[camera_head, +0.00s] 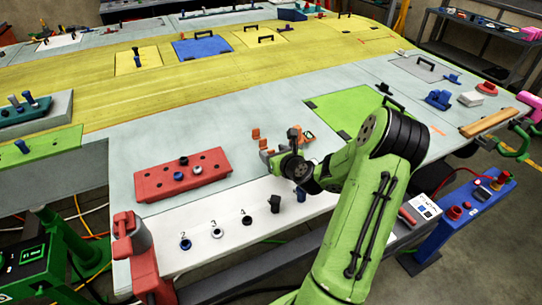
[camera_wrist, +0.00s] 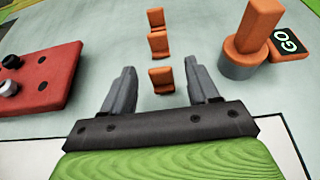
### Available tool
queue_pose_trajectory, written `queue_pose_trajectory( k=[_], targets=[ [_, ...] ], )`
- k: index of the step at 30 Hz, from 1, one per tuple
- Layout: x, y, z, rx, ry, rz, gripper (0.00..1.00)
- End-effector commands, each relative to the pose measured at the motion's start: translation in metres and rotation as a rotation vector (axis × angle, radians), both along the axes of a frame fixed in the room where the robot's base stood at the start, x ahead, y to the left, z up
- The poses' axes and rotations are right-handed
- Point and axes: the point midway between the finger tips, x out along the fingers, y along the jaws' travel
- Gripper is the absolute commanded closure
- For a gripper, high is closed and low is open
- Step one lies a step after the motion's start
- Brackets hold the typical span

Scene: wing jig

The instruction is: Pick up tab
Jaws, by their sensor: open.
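Three small orange tabs stand in a row in the wrist view: a near tab (camera_wrist: 162,80), a middle tab (camera_wrist: 159,44) and a far tab (camera_wrist: 155,17). In the head view the row shows at the middle of the table, with the far tab (camera_head: 256,133) uppermost. My gripper (camera_wrist: 160,68) is open, its two grey fingers pointing at the row. The near tab appears between the fingers, apart from both; I cannot tell its exact depth between them. The gripper (camera_head: 280,148) also shows in the head view, low over the table.
An orange peg (camera_wrist: 240,65) and a GO tag (camera_wrist: 289,42) stand right of my right finger. A red block with holes (camera_wrist: 38,78) lies to the left. A green panel (camera_head: 345,115) lies behind my arm. Several small parts, including a black ring (camera_head: 247,219), line the white front strip.

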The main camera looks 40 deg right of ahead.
Motion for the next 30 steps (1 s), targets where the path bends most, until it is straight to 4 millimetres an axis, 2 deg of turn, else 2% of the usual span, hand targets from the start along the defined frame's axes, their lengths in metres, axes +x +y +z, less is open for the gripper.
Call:
queue_pose_trajectory(
  k=[5,17,23,25,30],
  targets=[
    [0.000,-0.001,0.000,-0.001,0.000,-0.002,0.40],
    [0.000,0.000,0.000,0.000,0.001,-0.001,1.00],
    [0.000,0.000,0.001,0.000,0.000,-0.001,1.00],
    [0.000,-0.001,0.006,-0.002,0.000,-0.001,1.00],
    [0.000,-0.001,0.048,-0.011,-0.001,0.000,1.00]
  ],
)
